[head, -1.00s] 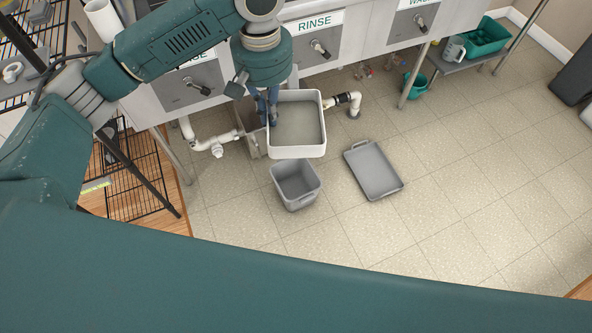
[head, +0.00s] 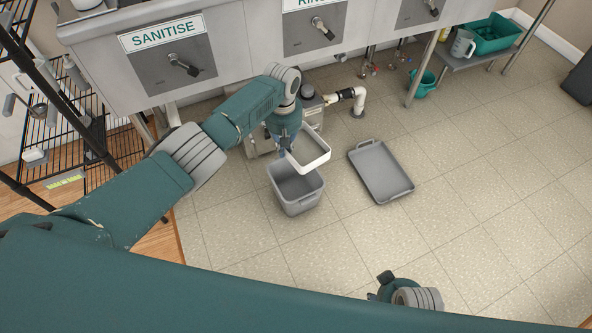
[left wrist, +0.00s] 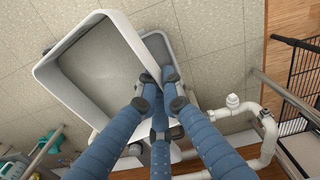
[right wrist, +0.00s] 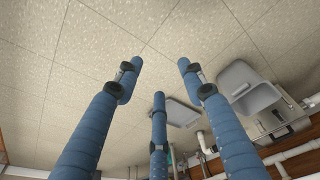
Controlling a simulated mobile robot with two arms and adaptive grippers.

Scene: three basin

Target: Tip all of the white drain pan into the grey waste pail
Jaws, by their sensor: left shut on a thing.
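The white drain pan (head: 316,162) is held over the back right part of the grey waste pail (head: 296,204) in the head view and looks tilted. My left gripper (head: 287,147) is shut on the pan's left wall. In the left wrist view the fingers (left wrist: 166,92) grip the rim of the pan (left wrist: 60,102), whose inside looks grey; I cannot tell how much liquid is in it. The pail stands upright on the floor, its inside partly hidden by the pan. My right gripper (right wrist: 158,75) is open and empty, its fingers spread above the floor.
A grey tray (head: 381,172) lies on the floor right of the pail. The sink basins (head: 187,62) and a white drain pipe (head: 358,103) are behind. A wire rack (head: 65,150) stands at left. A green bucket (head: 421,84) sits further right. The front floor is clear.

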